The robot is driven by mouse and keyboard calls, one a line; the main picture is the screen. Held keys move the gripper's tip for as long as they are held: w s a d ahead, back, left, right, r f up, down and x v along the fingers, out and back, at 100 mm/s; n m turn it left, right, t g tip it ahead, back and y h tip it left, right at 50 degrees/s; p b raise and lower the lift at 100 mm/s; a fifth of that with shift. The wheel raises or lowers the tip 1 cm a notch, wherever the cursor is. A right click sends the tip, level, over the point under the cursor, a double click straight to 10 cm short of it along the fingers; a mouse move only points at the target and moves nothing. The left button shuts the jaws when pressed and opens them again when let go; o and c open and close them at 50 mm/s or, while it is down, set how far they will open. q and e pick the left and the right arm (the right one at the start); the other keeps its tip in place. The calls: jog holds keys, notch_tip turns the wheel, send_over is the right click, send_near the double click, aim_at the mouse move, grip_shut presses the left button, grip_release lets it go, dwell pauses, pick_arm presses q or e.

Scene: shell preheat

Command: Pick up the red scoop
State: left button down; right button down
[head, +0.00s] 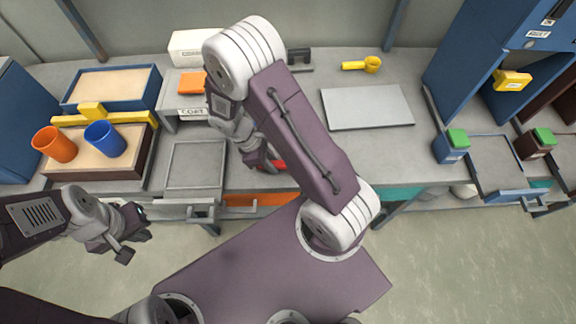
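A small piece of red (278,165), likely the red scoop, shows at the front part of the bench beside my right arm. Most of it is hidden by my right gripper and forearm. My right gripper (262,158) points down right at the red piece. Its fingertips are mostly covered, so I cannot tell whether it grips the red piece. My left gripper (132,234) is at the lower left, in front of the bench edge, with its fingers apart and nothing between them.
An orange cup (54,145) and a blue cup (105,139) stand on the left board. A yellow scoop (371,64) lies at the back, behind a grey plate (367,107). Green-lidded containers (451,146) stand at right. An open drawer (254,199) juts from the bench front.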

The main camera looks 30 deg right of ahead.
aim_at(278, 163)
jog(key=shift+r, duration=0.1)
jog(key=shift+r+p, duration=0.3)
jog(key=shift+r, duration=0.1)
notch_tip(278, 163, up, 4)
jog(key=p, duration=0.4)
jog(key=shift+r, duration=0.1)
jog(key=s+a+r+p, duration=0.2)
jog(key=s+r+p, duration=0.2)
jog(key=s, duration=0.7)
notch_tip(278, 163, up, 2)
jog(key=shift+s+a+r+p, duration=0.15)
jog(key=shift+s+a+p, duration=0.15)
jog(key=shift+p, duration=0.1)
